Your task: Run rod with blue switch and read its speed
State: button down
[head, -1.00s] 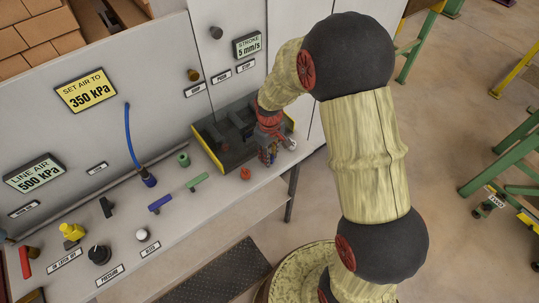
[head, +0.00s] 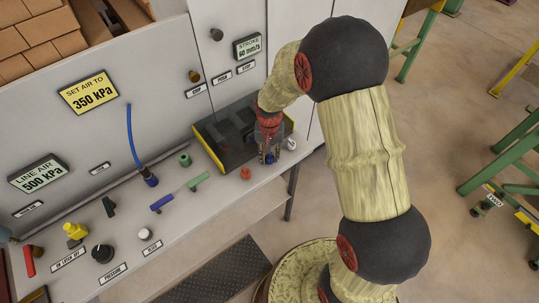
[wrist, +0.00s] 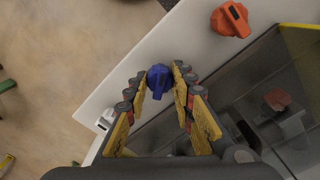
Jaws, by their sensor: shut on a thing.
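The blue switch (wrist: 159,78) stands near the worktop's edge in the wrist view, between the tips of my gripper (wrist: 158,84). My gripper is shut on it. In the head view, my gripper (head: 269,150) points down at the worktop's right end and mostly hides the switch. A dark display (head: 248,47) on the upright panel reads "STROKE 60 mm/s". I cannot make out the rod for certain.
An orange knob (wrist: 230,18) and a white knob (head: 290,143) sit close to my gripper. A dark, yellow-edged tray (head: 222,150) lies behind it. Levers and knobs line the worktop to the left. Other displays read "SET AIR TO 350 kPa" (head: 88,92) and "LINE AIR 500 kPa" (head: 38,173).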

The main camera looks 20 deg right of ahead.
aim_at(269, 157)
jog(key=shift+m, duration=0.5)
jog(key=c, duration=1.5)
grip_release()
notch_tip(269, 157, up, 12)
